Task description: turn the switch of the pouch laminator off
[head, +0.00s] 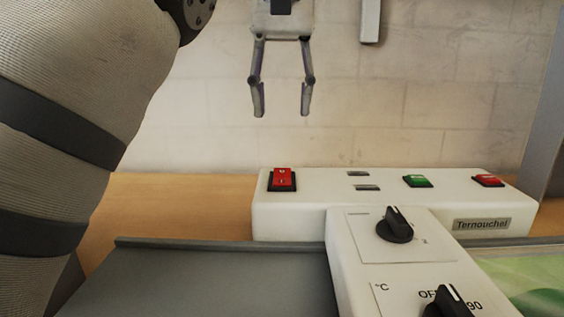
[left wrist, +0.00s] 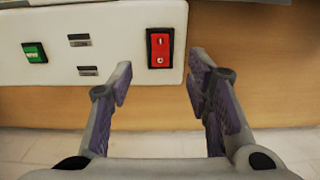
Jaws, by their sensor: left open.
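The pouch laminator (head: 300,217) is a white machine with a long top panel. Its red rocker switch (head: 283,179) sits at the panel's left end in a black frame. The same switch (left wrist: 160,49) shows in the left wrist view, upper middle, with its markings readable. My left gripper (head: 280,112) is open and empty, pointing down above and behind the switch in the head view. In the left wrist view the fingers (left wrist: 160,75) stand either side of the switch's column, apart from it. My right gripper is not in view.
A green button (head: 417,181), a red button (head: 488,181) and two small dark indicators lie along the panel. Two black knobs (head: 395,224) stand on the front section. A grey tray (head: 200,285) lies at the front left. A brick wall is behind.

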